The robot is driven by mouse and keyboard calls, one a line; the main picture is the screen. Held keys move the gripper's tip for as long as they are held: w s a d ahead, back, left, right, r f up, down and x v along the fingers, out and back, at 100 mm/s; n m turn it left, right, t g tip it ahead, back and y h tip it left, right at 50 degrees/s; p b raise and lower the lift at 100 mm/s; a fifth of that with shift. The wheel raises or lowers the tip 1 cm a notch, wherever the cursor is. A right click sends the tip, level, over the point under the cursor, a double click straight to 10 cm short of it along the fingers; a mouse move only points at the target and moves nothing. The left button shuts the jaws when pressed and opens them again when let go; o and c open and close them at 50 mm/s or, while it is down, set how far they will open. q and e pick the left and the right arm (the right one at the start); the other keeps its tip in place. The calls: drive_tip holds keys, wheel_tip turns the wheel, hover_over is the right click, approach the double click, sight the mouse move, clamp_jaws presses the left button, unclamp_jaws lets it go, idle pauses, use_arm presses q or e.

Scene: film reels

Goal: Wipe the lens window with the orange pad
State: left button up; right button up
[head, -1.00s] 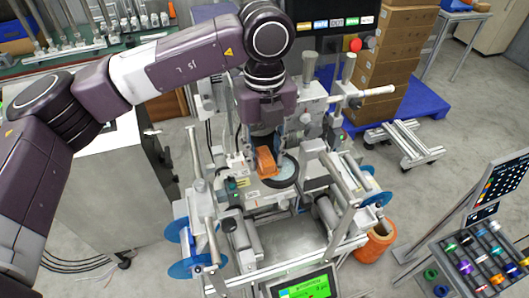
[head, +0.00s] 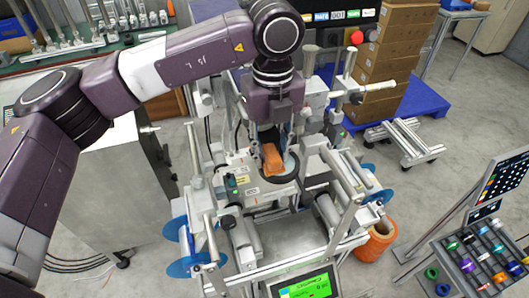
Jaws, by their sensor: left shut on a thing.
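My left gripper (head: 271,140) reaches down from above over the machine in the middle of the head view. It is shut on the orange pad (head: 272,158). The pad is at the round lens window (head: 291,166), a pale disc inside a dark ring. The pad covers part of the window, and I cannot tell whether it touches the surface. The gripper's fingers are small and partly hidden behind the pad and the wrist. My right gripper is not in view.
The machine has metal rollers (head: 246,240), blue discs (head: 178,229) and a green-lit screen (head: 306,287). Upright posts and bars stand close around the pad. Cardboard boxes (head: 388,60) stand on a blue pallet behind. A rack of coloured spools (head: 482,255) is at the right.

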sight(291, 158)
use_arm(q)
drive_tip(key=shift+w+d+b, duration=0.15)
drive_tip(key=shift+w+d, duration=0.15)
drive_tip(key=shift+d, duration=0.65)
drive_tip(key=shift+w+d+b, duration=0.15)
drive_tip(key=shift+w+d, duration=0.15)
drive_tip(key=shift+d, duration=0.6)
drive_tip(key=shift+w+d+f, duration=0.1)
drive_tip(key=shift+w+d, duration=0.05)
drive_tip(key=shift+d, duration=0.3)
drive_tip(key=shift+a+b, duration=0.1)
drive_tip(key=shift+b, duration=0.35)
drive_tip(key=shift+s+a+f+b, duration=0.25)
drive_tip(key=shift+s+a+b, duration=0.05)
drive_tip(key=shift+a+b, duration=0.45)
drive_tip(key=shift+s+a+r+b, duration=0.1)
drive_tip(key=shift+s+a+b, duration=0.2)
drive_tip(key=shift+a, duration=0.35)
drive_tip(key=shift+s+a+b, duration=0.2)
drive_tip(key=shift+a+b, duration=0.5)
drive_tip(key=shift+a, duration=0.2)
drive_tip(key=shift+s+a, duration=0.2)
drive_tip(key=shift+a, duration=0.4)
drive_tip(key=shift+r, duration=0.1)
